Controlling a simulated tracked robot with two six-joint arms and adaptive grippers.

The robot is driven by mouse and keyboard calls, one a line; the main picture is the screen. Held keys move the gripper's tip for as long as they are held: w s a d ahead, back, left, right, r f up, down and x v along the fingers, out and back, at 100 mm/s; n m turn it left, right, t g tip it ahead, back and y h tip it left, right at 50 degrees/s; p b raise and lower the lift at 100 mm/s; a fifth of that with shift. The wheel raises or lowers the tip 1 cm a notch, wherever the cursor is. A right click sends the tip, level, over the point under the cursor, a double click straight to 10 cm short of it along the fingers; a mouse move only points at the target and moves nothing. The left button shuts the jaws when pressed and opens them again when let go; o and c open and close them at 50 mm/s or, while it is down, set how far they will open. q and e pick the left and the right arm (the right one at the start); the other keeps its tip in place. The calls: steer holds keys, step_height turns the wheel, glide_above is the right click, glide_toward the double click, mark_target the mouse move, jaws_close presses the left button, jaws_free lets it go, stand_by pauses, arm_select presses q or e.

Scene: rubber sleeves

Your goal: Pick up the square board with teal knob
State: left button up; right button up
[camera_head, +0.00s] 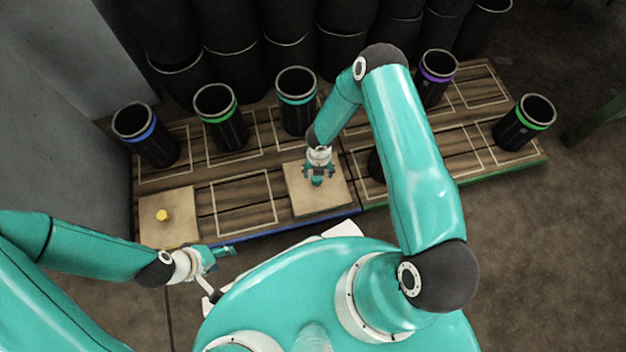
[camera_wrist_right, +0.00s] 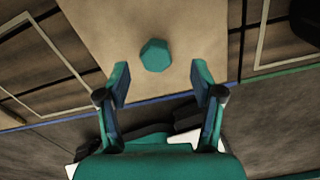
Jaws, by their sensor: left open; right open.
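The square board (camera_head: 331,206) is light wood and lies flat on the wooden platform, at the middle of the head view. In the head view my right gripper (camera_head: 318,180) is over the board and hides most of the knob. The right wrist view shows the board (camera_wrist_right: 200,25) with its teal knob (camera_wrist_right: 156,55) ahead of the fingertips, centred between them. My right gripper (camera_wrist_right: 160,80) is open and empty there. My left gripper (camera_head: 230,251) is at the lower left, off the platform's front edge, and open with nothing in it.
A second square board (camera_head: 182,218) with a yellow knob (camera_head: 162,215) lies at the platform's left. Black sleeves with coloured bands, such as a blue-banded one (camera_head: 146,137) and a teal-banded one (camera_head: 296,100), stand behind. Larger black cylinders (camera_head: 225,65) line the back.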

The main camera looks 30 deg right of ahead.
steer(key=f, duration=0.1)
steer(key=f+b, duration=0.1)
steer(key=f, duration=0.1)
steer(key=f+b, duration=0.1)
steer(key=f, duration=0.1)
steer(key=shift+w+a, duration=0.1)
steer(key=shift+a, duration=0.2)
jaws_close()
